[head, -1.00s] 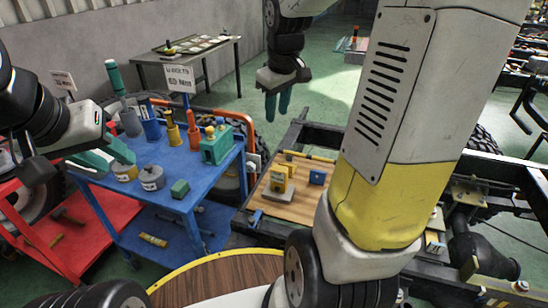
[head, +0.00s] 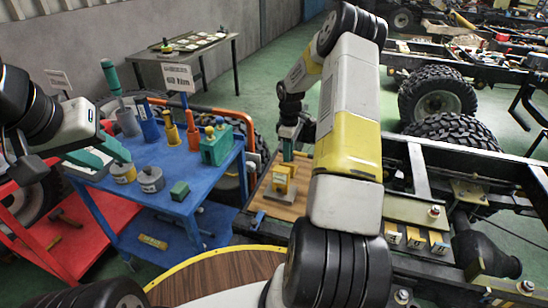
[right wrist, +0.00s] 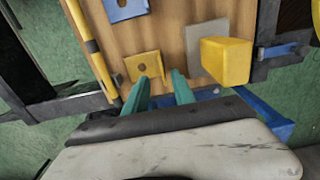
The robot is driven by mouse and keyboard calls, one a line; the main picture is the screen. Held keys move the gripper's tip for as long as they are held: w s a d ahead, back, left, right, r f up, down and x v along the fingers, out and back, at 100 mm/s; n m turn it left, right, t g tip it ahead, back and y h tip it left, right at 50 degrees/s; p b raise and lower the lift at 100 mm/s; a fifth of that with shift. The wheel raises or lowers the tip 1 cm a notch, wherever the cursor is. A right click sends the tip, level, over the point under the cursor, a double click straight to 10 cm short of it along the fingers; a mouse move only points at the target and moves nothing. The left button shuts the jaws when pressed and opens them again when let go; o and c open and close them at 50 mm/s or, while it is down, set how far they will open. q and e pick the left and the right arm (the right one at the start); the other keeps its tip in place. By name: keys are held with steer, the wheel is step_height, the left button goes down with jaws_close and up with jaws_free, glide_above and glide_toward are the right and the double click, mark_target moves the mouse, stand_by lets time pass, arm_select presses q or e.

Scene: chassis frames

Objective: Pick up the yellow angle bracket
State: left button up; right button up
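In the right wrist view, a small yellow angle bracket (right wrist: 144,66) with a dark hole lies on the wooden board (right wrist: 170,25). A taller yellow block (right wrist: 226,62) stands to its right, partly over a grey plate. My left gripper (head: 116,161) is open by the blue cart.
A blue bracket (right wrist: 125,8) and a yellow bar (right wrist: 85,30) lie on the board. The black chassis frame (head: 425,185) runs beside it. My right arm hides part of the board in the head view.

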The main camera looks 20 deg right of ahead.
steer(key=f, duration=0.6)
steer(key=shift+a+f, duration=0.2)
steer(key=shift+s, duration=0.1)
steer(key=shift+c, duration=0.2)
jaws_close()
steer(key=shift+r, duration=0.1)
stand_by(0.8)
